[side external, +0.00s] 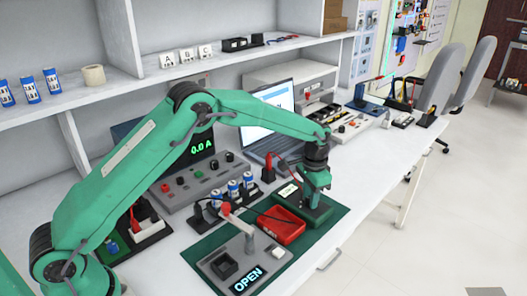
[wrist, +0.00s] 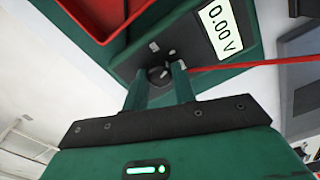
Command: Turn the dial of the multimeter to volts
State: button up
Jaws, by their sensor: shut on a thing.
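The multimeter (side external: 284,203) lies on the green mat (side external: 337,214) in the side view, with its lit display facing up. The dial (wrist: 158,72) is a small dark round knob with a light mark. My gripper (wrist: 160,78) is shut on the dial, one finger on each side of it. In the side view my gripper (side external: 316,203) points down onto the multimeter and hides the dial.
A red tray (side external: 284,227) sits beside the multimeter. A red lead (wrist: 260,63) runs close to my fingers. A fixture with an OPEN sign (side external: 246,280) stands in front. A laptop (side external: 268,125) and a bench supply reading 0.0 A (side external: 200,147) stand behind.

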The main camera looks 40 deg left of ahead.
jog(key=shift+r, duration=0.1)
jog(key=o, duration=1)
jog(key=shift+r, duration=3.85)
